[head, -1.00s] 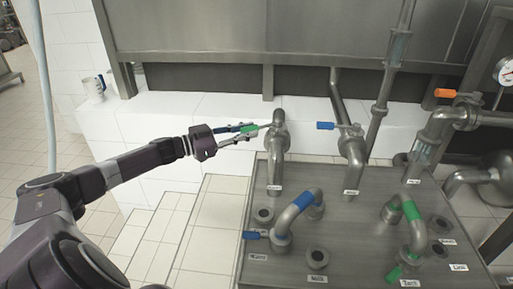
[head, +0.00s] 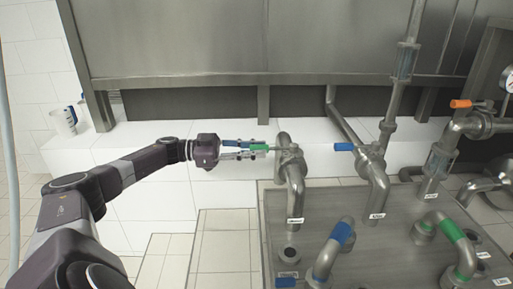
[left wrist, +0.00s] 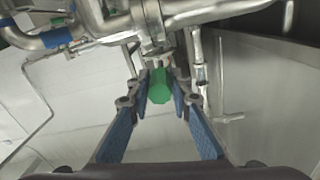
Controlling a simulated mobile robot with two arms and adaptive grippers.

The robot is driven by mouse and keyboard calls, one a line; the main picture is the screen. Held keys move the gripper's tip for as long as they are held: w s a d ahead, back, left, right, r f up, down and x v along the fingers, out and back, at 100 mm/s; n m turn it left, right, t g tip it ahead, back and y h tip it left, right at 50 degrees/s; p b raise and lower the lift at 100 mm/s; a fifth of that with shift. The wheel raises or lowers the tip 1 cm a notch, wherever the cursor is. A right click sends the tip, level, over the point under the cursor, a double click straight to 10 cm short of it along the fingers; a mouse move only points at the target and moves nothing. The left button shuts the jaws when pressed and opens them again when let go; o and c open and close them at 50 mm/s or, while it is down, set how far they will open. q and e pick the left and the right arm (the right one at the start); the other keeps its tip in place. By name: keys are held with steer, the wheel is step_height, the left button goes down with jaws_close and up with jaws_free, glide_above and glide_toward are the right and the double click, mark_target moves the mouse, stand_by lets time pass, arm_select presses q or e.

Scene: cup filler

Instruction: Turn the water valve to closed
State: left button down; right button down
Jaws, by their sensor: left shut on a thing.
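A valve with a green-gripped lever (head: 261,146) sits on the leftmost upright steel pipe (head: 294,182). The lever points left, roughly level. My left gripper (head: 258,147) is shut on the green handle. In the left wrist view the green handle (left wrist: 159,86) lies between the two blue-padded fingers, near their tips. The small label at this pipe's foot is too small to read. My right gripper is not in view.
A blue-handled valve (head: 344,147) and an orange-handled valve (head: 461,103) stand further right. A blue-banded bent pipe (head: 342,234) and a green-banded one (head: 452,230) rise from the steel table (head: 390,262).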

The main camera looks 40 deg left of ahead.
arm_select(q)
steer(key=shift+w+a+r, duration=0.1)
steer(key=shift+r, duration=0.05)
steer(key=c, duration=1.9)
jaws_free()
steer(key=shift+o, duration=0.8)
steer(key=v, duration=1.2)
